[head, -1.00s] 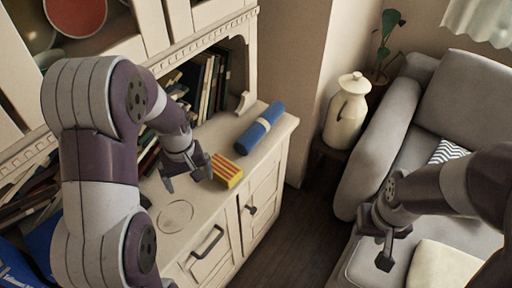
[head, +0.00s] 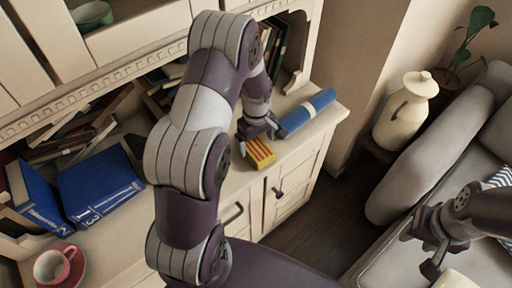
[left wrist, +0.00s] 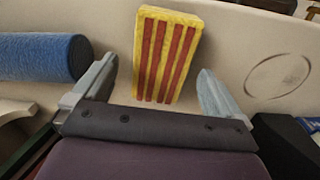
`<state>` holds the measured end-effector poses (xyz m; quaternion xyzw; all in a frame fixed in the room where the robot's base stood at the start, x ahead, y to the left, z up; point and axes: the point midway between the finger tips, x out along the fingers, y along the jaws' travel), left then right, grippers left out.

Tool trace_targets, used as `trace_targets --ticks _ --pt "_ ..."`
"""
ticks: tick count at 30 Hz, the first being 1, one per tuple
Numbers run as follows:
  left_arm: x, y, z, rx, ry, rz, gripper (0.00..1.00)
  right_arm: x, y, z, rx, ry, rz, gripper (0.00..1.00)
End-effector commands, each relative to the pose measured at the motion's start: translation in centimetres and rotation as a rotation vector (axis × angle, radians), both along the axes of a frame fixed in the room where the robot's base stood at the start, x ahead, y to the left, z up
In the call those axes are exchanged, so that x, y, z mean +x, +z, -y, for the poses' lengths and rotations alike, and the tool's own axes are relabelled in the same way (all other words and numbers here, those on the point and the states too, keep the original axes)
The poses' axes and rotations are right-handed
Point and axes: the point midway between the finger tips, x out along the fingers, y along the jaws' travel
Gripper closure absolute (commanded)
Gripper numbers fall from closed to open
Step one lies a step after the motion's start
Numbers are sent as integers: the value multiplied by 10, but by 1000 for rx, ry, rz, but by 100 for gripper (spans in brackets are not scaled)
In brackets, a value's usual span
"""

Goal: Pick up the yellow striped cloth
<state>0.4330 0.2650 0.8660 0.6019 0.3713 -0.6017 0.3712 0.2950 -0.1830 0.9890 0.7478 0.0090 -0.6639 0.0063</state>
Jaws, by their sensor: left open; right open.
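The yellow striped cloth (head: 260,152), a small yellow block shape with red stripes, lies on the cabinet top. In the left wrist view the cloth (left wrist: 166,54) sits ahead of and between the two fingers. My left gripper (head: 262,138) is open and empty, right beside the cloth; in the wrist view its fingers (left wrist: 155,90) stand to either side, with the cloth's near end close to the gap. Part of the cloth is hidden by the gripper in the head view. My right gripper (head: 432,256) is open and empty over the sofa.
A blue roll (head: 308,112) lies on the cabinet top just right of the cloth. Blue books (head: 98,184) and a red cup (head: 56,266) are at the left. Shelves of books (head: 278,45) stand behind. A cream jug (head: 405,112) and grey sofa (head: 420,170) are at right.

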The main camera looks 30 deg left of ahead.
Motion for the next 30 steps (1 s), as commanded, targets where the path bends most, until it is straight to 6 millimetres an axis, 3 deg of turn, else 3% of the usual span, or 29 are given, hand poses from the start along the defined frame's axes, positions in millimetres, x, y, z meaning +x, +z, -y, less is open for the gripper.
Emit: trace_targets --ticks 3,6,12,13,17,18,26,30 --pt "-1 -22 -2 -1 0 -3 0 0 4 0 0 0 0 56" --pt "0 -31 -2 0 0 0 0 0 4 0 0 0 0 56" --pt "0 -32 -2 0 -1 1 0 0 3 0 0 0 0 56" --pt "0 -32 -2 0 -1 0 6 0 3 0 0 0 0 56" --pt "0 -32 -2 0 -1 0 49 0 3 0 0 0 0 56" --pt "0 -32 -2 0 -1 0 53 0 3 0 0 0 0 56" --pt "0 -31 -2 0 -1 1 53 0 3 0 0 0 0 56" --pt "1 -22 -2 0 -1 4 53 0 2 0 0 0 0 56"
